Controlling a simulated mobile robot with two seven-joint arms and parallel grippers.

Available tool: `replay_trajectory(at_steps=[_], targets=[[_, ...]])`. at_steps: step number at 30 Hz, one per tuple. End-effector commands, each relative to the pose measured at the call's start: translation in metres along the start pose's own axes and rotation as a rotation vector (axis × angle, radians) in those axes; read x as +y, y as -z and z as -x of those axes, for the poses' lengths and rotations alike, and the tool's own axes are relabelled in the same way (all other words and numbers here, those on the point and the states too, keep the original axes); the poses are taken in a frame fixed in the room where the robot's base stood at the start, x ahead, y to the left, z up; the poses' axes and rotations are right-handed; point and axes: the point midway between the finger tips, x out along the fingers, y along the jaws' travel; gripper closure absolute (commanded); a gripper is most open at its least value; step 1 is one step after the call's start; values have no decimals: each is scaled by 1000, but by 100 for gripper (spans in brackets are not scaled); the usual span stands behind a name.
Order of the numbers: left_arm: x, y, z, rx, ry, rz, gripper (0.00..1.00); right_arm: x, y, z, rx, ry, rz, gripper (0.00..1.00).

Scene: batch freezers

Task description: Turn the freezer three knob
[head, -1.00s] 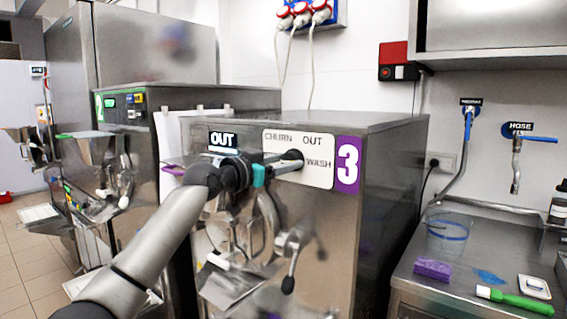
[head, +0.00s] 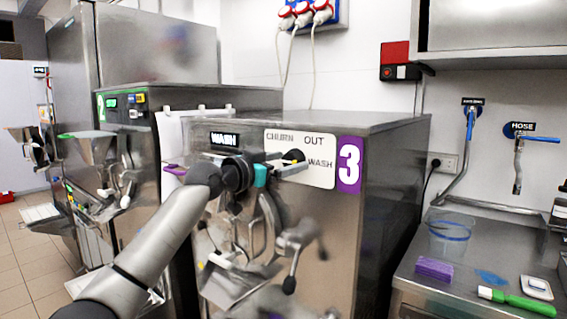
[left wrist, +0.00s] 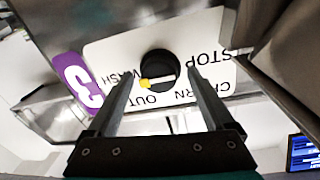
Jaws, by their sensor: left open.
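Freezer three (head: 385,215) is a steel machine with a purple "3" label and a white dial plate (head: 318,172) marked CHURN, OUT and WASH. Its black round knob (head: 293,155) is partly hidden by my left gripper (head: 298,164) in the head view. In the left wrist view the knob (left wrist: 160,66) has a yellow-tipped pointer bar, the yellow end toward WASH. My left gripper (left wrist: 160,78) is open, a fingertip on either side of the knob in the picture; I cannot tell whether they touch it. The freezer display (head: 223,139) reads WASH. My right gripper is not in view.
A spout and lever (head: 292,262) stick out below the dial. Freezer two (head: 135,120) stands to the left. At the right, a steel counter (head: 410,283) holds a purple sponge (head: 434,268), a clear container (head: 450,232) and a green-handled brush (head: 520,301).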

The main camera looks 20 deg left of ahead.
Motion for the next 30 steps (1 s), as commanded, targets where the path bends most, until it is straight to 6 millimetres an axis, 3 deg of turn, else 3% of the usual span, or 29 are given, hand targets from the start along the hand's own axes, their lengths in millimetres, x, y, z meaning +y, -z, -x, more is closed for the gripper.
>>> replay_trajectory(at_steps=[5,11,30], targets=[[-1,-1,6,-1,1,-1,14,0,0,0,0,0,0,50],[0,-1,28,-1,1,-2,14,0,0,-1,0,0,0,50],[0,-2,133,-4,1,-3,14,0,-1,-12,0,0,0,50]])
